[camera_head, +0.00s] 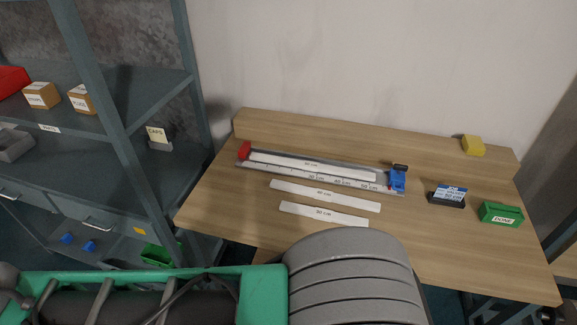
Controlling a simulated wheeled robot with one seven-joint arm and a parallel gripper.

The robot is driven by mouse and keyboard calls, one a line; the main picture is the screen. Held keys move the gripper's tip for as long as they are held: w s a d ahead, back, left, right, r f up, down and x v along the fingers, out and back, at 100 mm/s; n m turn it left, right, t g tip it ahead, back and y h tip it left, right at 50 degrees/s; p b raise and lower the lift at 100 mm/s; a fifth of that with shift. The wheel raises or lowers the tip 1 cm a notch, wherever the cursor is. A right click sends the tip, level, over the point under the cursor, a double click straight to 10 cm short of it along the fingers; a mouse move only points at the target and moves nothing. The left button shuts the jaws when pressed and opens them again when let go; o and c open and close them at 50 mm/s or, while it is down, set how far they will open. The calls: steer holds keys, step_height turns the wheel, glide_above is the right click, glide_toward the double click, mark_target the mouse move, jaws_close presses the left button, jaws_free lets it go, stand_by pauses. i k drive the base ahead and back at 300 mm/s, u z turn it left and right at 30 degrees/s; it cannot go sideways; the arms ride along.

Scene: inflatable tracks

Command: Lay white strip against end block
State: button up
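A measuring rail (351,183) with centimetre marks lies along the back of the wooden bench. A red end block (244,151) sits at its left end and a blue block (397,180) near its right end. One white strip (311,165) lies along the rail, its left end close to the red block; I cannot tell if they touch. A second white strip (325,195), its label apparently reading 40 cm, and a shorter white strip (323,214), apparently labelled 30 cm, lie on the bench in front. My gripper is not in view.
The bench (220,205) has free room left and right of the strips. A blue-and-black labelled stand (447,195), a green DONE box (501,213) and a yellow block (473,146) are at the right. A grey shelf rack (120,130) stands left. The bench's front edge is partly hidden.

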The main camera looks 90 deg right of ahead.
mark_target(305, 165)
steer(key=z, duration=0.05)
steer(key=i, duration=0.2)
steer(key=z, duration=3.5)
steer(key=i, duration=0.5)
steer(key=u, duration=0.05)
steer(key=k, duration=0.55)
steer(key=u, duration=3.25)
steer(key=k, duration=1.25)
steer(key=z, duration=0.15)
